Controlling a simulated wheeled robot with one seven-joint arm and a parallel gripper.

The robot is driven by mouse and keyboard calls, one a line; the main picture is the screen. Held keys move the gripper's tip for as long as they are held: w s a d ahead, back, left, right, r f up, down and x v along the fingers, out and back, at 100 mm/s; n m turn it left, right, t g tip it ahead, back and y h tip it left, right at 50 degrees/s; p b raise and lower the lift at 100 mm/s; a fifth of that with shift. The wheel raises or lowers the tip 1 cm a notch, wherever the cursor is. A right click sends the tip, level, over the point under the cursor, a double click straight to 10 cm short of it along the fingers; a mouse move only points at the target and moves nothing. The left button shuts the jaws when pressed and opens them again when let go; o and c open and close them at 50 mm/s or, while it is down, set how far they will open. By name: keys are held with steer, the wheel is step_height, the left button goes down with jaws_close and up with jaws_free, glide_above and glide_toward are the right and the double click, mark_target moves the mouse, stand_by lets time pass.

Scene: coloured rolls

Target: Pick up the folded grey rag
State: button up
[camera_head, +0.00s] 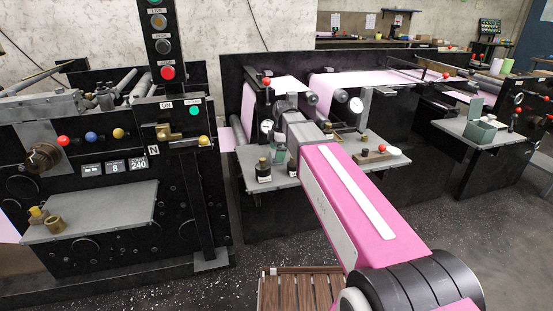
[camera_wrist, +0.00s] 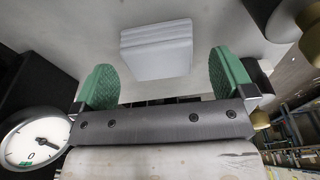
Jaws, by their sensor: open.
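The folded grey rag (camera_wrist: 157,50) shows in the wrist view as a pale, layered square pad on a light grey surface. My gripper (camera_wrist: 163,75) is open, with its green-padded fingers to the left and right of the rag's near side. Nothing is held between them, and clear gaps show beside the rag. How far the fingertips are from the surface is hard to tell. In the head view my pink arm reaches to the middle machine's grey shelf (camera_head: 392,156); I cannot make out the rag there, likely hidden behind my arm.
Dark bottles (camera_head: 263,170) stand on the shelf's left part. A red-knobbed item (camera_head: 378,154) lies on its right. A dial gauge (camera_wrist: 34,140) is close on the left in the wrist view; brass-coloured parts (camera_wrist: 308,18) are at right. A slatted wooden item (camera_head: 300,290) is below.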

step_height(320, 180, down, 2)
steer(key=shift+a, duration=0.15)
steer(key=shift+c, duration=0.3)
steer(key=c, duration=0.9)
steer(key=shift+o, duration=0.2)
steer(key=shift+r, duration=0.85)
step_height(320, 180, up, 3)
steer(key=shift+f, duration=0.2)
steer(key=s+a+r, duration=0.6)
steer(key=s+a, duration=0.2)
steer(key=shift+s+r, duration=0.35)
